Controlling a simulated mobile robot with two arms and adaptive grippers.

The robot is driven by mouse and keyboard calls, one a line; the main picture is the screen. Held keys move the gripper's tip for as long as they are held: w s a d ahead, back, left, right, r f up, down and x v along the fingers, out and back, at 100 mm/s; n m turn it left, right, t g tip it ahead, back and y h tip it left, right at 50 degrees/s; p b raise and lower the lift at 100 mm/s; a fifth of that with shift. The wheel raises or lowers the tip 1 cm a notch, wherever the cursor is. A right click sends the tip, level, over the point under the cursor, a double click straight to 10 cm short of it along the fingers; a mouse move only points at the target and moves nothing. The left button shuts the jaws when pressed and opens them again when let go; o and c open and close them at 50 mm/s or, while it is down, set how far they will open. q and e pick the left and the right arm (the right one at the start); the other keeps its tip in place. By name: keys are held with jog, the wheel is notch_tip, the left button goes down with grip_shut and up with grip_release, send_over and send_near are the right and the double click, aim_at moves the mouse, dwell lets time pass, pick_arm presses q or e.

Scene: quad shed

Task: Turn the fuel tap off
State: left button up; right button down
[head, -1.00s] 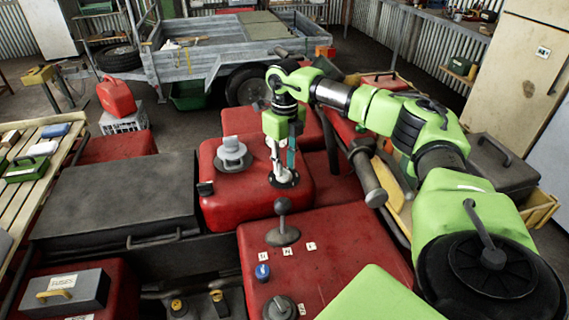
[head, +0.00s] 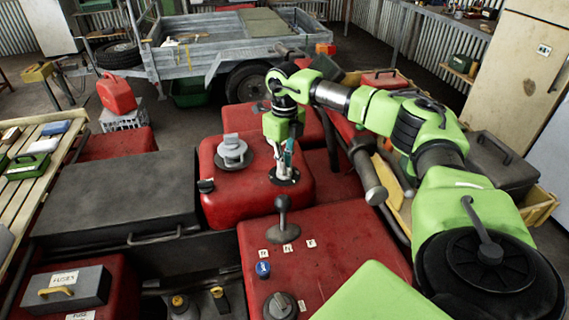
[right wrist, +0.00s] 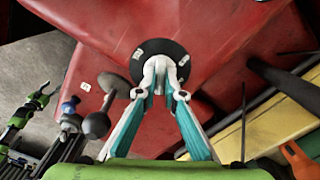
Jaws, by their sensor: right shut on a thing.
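The fuel tap is a black round disc (head: 284,177) with small white labels, on top of the red tank (head: 225,195). In the right wrist view the tap's disc (right wrist: 182,57) lies right beyond my fingertips. My right gripper (head: 285,167) points down at the tap from above. In the right wrist view its white and teal fingers (right wrist: 159,75) meet over the disc, shut on the tap's handle. The fingertips mostly hide the handle, so its exact angle is hard to tell. My left gripper does not show in the head view.
A grey filler cap (head: 232,152) stands left of the tap. A gear lever (head: 282,218) stands nearer me, by a blue knob (head: 263,270). A dark handlebar grip (head: 370,175) is close on the right.

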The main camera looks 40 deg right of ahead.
jog(key=n, duration=1.1)
jog(key=shift+w, duration=0.1)
jog(key=shift+r, duration=0.1)
dwell(0.4)
jog(key=c, duration=2.1)
grip_release()
jog(key=shift+c, duration=0.2)
